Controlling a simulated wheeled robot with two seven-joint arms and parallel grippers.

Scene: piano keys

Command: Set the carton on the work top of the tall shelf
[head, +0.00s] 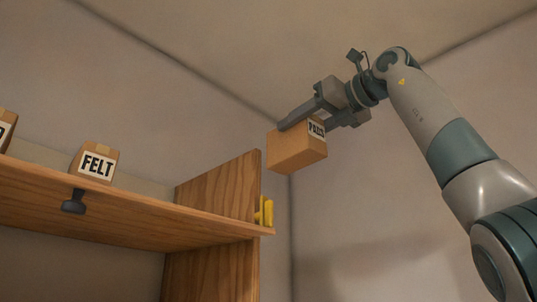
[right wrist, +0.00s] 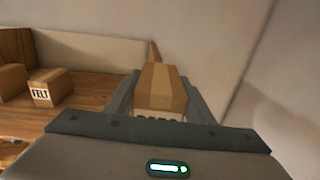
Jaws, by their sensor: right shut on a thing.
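My right gripper (head: 306,124) is shut on a tan carton (head: 293,153) with a partly covered white label. It holds the carton in the air, higher than the shelf's work top (head: 146,202) and to the right of the end panel (head: 220,187) in the head view. In the right wrist view the carton (right wrist: 162,90) sits between the two fingers, with the wooden top (right wrist: 88,96) beyond to the left. The head view looks up from below, so the top's upper surface is hidden there. My left gripper is not in view.
A carton labelled FELT (head: 95,162) stands on the top, with another carton (head: 7,130) farther left. A yellow object (head: 265,211) sits beside the end panel. A dark bracket (head: 74,203) hangs at the front edge. Bare wood shows right of FELT.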

